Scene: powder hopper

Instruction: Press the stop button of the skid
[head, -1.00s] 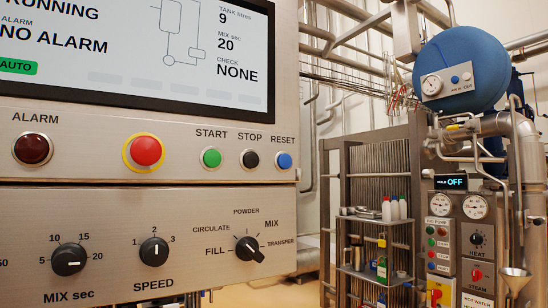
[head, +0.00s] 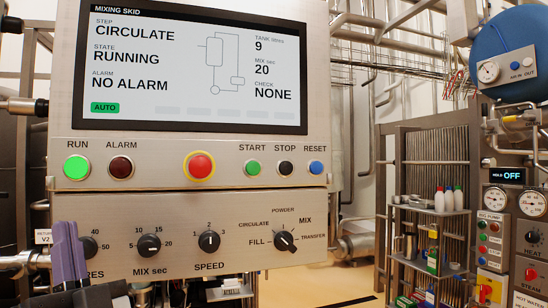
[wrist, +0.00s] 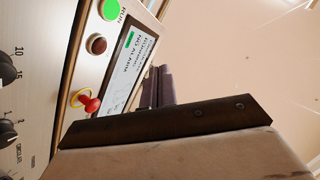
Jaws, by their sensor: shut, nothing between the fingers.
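The black stop button (head: 285,167) sits on the steel panel of the skid (head: 230,178), between the green start button (head: 253,167) and the blue reset button (head: 316,167). In the wrist view the stop button cannot be seen. My gripper (head: 68,253) shows at the lower left in the head view, in front of the lower panel and well left of and below the stop button. Its fingers also show in the wrist view (wrist: 156,86), together and empty, with the panel to their left. The screen (head: 195,65) reads CIRCULATE, RUNNING, NO ALARM.
A red mushroom button with yellow ring (head: 199,166) is left of start. The run lamp (head: 77,167) is lit green and the alarm lamp (head: 121,166) is dark. Knobs (head: 209,241) sit below. A shelf rack (head: 430,225) and a second panel (head: 535,240) stand at right.

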